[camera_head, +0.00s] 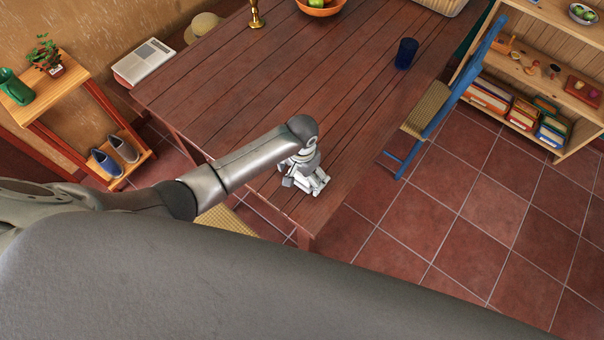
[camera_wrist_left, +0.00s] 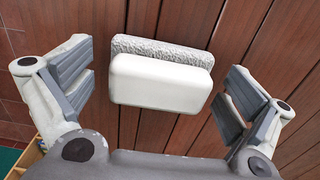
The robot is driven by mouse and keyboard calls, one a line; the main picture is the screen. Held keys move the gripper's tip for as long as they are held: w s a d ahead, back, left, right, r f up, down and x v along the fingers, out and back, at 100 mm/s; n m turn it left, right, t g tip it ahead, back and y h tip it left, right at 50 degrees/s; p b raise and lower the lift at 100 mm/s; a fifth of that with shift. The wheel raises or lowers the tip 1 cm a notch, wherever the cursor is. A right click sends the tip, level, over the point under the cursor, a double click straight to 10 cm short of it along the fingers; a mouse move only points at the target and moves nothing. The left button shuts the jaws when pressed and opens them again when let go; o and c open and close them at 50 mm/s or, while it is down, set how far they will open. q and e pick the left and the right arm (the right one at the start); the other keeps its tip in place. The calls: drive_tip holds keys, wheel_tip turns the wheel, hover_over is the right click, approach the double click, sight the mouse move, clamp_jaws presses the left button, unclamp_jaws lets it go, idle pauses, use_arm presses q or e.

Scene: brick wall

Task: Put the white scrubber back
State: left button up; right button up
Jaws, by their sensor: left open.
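The white scrubber (camera_wrist_left: 161,82) shows in the left wrist view, a white rounded block with a grey textured pad along its far side. It lies on or just above the brown plank table (camera_head: 255,75); the gap, if any, cannot be told. My left gripper (camera_wrist_left: 160,88) is open, with one finger on each side of the scrubber and neither touching it. In the head view my left gripper (camera_head: 306,183) is over the table's near right corner, and the scrubber is hidden there behind the gripper and arm. My right gripper is not in view.
A blue cup (camera_head: 406,53), a brass candlestick (camera_head: 256,15) and an orange fruit bowl (camera_head: 320,6) stand further back on the table. A blue chair (camera_head: 433,107) is at its right side. A wooden shelf (camera_head: 540,75) with books stands at the right.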

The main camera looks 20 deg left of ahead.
use_arm(q)
drive_tip(key=shift+r, duration=0.1)
wheel_tip(320, 180, up, 12)
idle(0.5)
idle(0.5)
